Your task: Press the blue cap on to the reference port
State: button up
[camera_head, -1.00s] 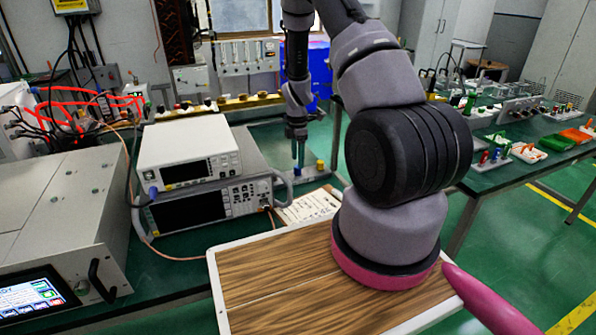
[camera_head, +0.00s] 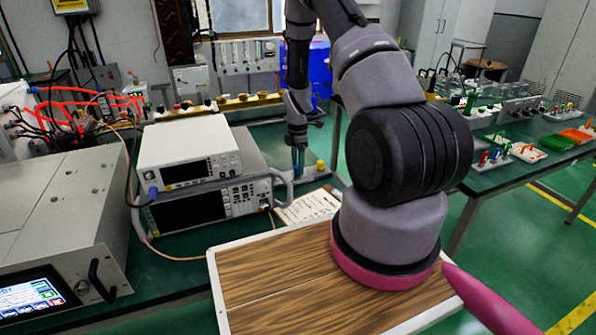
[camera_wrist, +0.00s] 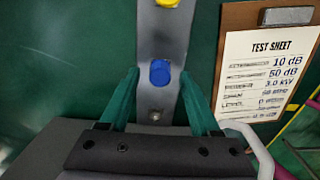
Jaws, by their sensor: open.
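The blue cap (camera_wrist: 160,73) is on a grey metal strip (camera_wrist: 162,40) in the wrist view, upper middle. My gripper (camera_wrist: 160,76) is open, with one green finger on each side of the cap and gaps showing between. I cannot tell the height of the fingertips over it. In the head view my gripper (camera_head: 299,162) points down at the back of the bench, and the cap is not clear there. A small round metal fitting (camera_wrist: 155,116) sits on the strip nearer my palm; I cannot tell if it is the reference port.
A yellow cap (camera_wrist: 169,3) is on the same strip, and shows in the head view (camera_head: 320,165). A clipboard with a test sheet (camera_wrist: 268,70) lies to the right. Stacked instruments (camera_head: 185,155) with a grey handle (camera_head: 284,189) stand left of my gripper.

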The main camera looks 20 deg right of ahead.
dwell(0.6)
grip_shut()
dwell(1.1)
jog(key=shift+r, duration=3)
